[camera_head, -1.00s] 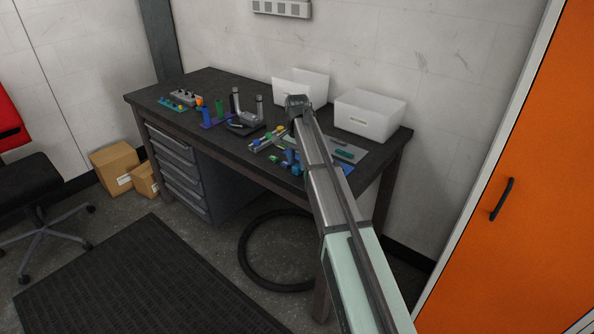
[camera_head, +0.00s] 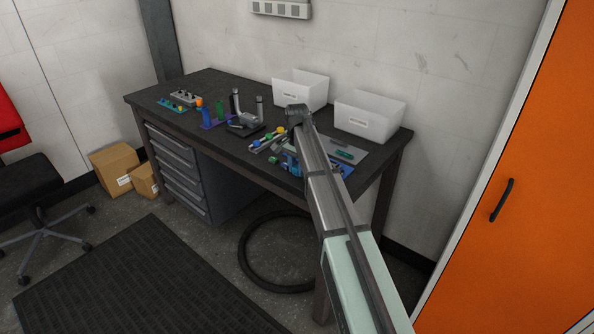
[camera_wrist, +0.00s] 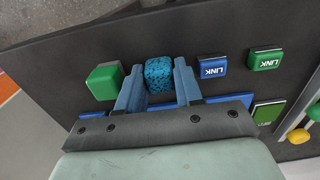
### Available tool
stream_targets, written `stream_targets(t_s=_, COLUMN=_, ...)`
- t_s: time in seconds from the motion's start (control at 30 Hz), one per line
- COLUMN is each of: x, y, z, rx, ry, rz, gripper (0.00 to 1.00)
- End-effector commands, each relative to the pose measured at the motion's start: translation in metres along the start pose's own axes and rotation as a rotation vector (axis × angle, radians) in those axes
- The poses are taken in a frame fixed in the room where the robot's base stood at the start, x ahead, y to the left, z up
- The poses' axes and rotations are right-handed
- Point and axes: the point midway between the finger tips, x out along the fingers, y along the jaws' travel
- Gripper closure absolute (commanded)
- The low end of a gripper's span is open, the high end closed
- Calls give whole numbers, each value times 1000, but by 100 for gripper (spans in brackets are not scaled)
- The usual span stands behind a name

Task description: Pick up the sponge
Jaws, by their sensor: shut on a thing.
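The sponge (camera_wrist: 159,72) is a small blue block with dark speckles, seen in the wrist view. My gripper (camera_wrist: 159,80) has its two blue fingers on either side of the sponge and is shut on it. I cannot tell whether the sponge is clear of the dark tabletop (camera_wrist: 220,42). In the head view my own arm covers much of the spot, and sponge and fingertips cannot be made out there.
In the wrist view a green block (camera_wrist: 104,82) lies left of the fingers, and a blue LINK block (camera_wrist: 212,66) and a green LINK block (camera_wrist: 265,59) lie right. Two white bins (camera_head: 312,97) (camera_head: 370,120) stand at the table's back. An orange cabinet (camera_head: 520,180) is at right.

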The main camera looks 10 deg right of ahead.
Motion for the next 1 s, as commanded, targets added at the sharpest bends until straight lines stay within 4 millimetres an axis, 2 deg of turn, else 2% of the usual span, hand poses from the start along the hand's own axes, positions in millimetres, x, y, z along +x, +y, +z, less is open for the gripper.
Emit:
stream_targets(t_s=0.13, x=-4, y=0, z=0, rx=0, ry=1, rz=-1, gripper=93)
stream_targets(t_s=0.27, x=-19, y=0, z=0, rx=0, ry=1, rz=-1, gripper=93)
stream_targets(t_s=0.5, x=-61, y=-1, z=-1, rx=0, ry=2, rz=-2, gripper=93)
stream_targets(t_s=0.7, x=-88, y=-1, z=-1, rx=0, ry=1, rz=-1, gripper=93)
stream_targets(t_s=1.0, x=-100, y=0, z=0, rx=0, ry=0, rz=0, gripper=93)
